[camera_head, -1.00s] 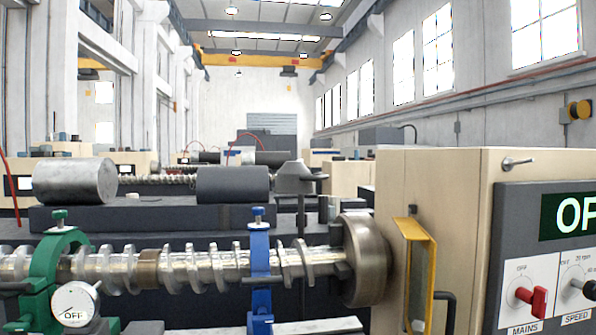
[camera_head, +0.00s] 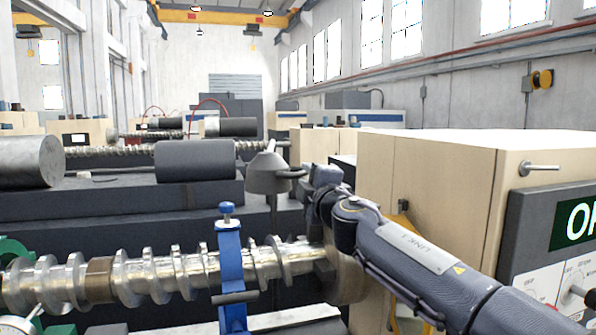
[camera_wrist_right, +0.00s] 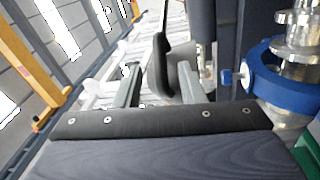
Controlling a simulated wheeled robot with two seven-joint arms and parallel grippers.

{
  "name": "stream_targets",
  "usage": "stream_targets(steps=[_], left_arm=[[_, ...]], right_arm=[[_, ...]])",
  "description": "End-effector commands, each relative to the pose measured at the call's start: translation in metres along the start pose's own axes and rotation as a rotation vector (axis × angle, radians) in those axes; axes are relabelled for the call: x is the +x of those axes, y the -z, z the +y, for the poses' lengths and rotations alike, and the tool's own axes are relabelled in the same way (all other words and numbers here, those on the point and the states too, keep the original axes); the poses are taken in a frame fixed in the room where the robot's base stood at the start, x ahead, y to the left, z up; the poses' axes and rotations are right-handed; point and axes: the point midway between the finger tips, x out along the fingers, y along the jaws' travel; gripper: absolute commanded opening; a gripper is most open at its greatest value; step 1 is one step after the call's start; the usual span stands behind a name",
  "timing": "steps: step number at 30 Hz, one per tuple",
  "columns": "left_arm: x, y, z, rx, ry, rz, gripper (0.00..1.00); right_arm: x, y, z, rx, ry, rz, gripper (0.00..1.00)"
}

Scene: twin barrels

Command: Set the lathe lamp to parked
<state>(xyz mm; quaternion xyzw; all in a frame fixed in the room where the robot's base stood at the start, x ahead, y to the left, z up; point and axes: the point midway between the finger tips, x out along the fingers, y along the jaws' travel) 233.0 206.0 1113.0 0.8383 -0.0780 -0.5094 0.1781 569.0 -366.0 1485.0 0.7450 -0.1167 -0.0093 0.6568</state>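My right gripper (camera_head: 302,178) reaches in from the right, close to that bar. In the right wrist view, the gripper's two fingers (camera_wrist_right: 158,80) stand wide apart. The lamp's shade (camera_wrist_right: 181,80) and dark bar show between and beyond them; I cannot tell whether they touch. The right arm hides part of the chuck and headstock. My left gripper is not in view.
The beige headstock (camera_head: 430,185) stands right. A dark cylinder (camera_head: 196,160) lies behind, left of the lamp.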

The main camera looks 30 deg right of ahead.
Motion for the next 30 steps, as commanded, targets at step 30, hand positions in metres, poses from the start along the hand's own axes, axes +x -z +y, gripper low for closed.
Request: stream_targets(steps=[30], left_arm=[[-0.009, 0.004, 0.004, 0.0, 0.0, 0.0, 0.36]], right_arm=[[0.04, -0.001, -0.001, 0.001, 0.001, -0.002, 0.0]])
